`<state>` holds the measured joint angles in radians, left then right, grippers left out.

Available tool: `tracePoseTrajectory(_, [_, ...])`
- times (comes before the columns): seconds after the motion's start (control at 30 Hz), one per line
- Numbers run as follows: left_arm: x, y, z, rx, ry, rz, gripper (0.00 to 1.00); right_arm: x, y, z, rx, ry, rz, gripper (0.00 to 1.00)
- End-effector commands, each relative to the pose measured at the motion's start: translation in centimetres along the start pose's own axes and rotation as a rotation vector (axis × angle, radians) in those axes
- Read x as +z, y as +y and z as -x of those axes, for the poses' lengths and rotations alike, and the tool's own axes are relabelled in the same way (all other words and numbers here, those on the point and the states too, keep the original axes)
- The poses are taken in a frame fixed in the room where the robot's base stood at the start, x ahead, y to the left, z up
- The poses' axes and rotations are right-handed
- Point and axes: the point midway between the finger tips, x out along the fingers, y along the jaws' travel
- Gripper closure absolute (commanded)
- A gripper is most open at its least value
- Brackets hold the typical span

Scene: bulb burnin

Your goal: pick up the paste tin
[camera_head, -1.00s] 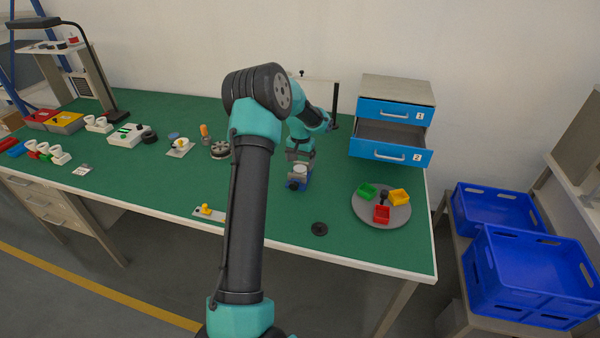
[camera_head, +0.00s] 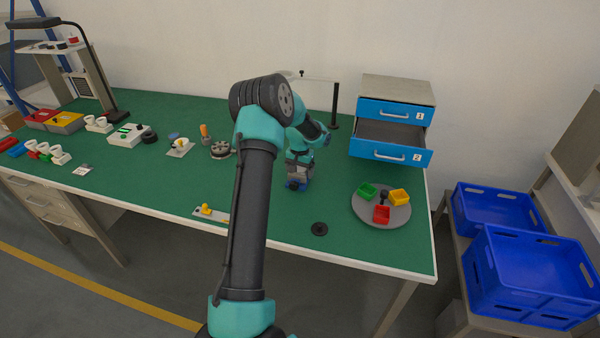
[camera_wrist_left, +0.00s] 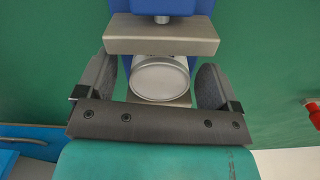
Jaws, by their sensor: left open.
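The paste tin (camera_wrist_left: 160,78) is a round silver-grey tin, seen from above in the left wrist view. It stands between the two metal jaws of a blue vise (camera_wrist_left: 162,38). In the head view the vise (camera_head: 294,186) is on the green bench, and my gripper covers the tin there. My left gripper (camera_wrist_left: 162,92) is open, with one dark finger on each side of the tin. Gaps show between the fingers and the tin. In the head view my left gripper (camera_head: 299,165) is right above the vise. My right gripper is not in view.
A grey round tray (camera_head: 366,213) with small coloured bins is right of the vise. A drawer unit (camera_head: 392,120) with an open drawer stands behind it. A black disc (camera_head: 319,229) lies in front. Flywheel-like part (camera_head: 221,150) and small fixtures are to the left.

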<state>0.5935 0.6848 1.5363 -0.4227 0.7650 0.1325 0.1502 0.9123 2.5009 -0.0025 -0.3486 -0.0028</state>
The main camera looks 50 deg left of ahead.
Motion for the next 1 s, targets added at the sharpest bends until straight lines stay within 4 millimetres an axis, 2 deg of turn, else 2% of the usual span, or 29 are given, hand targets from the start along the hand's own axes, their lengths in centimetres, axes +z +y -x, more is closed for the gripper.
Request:
tracePoseTrajectory(0.3, [0.00,0.00,0.03,0.000,0.000,0.000,0.14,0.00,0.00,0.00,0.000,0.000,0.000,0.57])
tracePoseTrajectory(0.9, [-0.01,0.00,0.04,0.000,0.000,-0.001,0.72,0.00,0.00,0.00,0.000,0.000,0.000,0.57])
tracePoseTrajectory(1.0, [-0.02,0.00,0.07,0.000,0.001,-0.001,0.73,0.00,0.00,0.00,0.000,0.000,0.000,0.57])
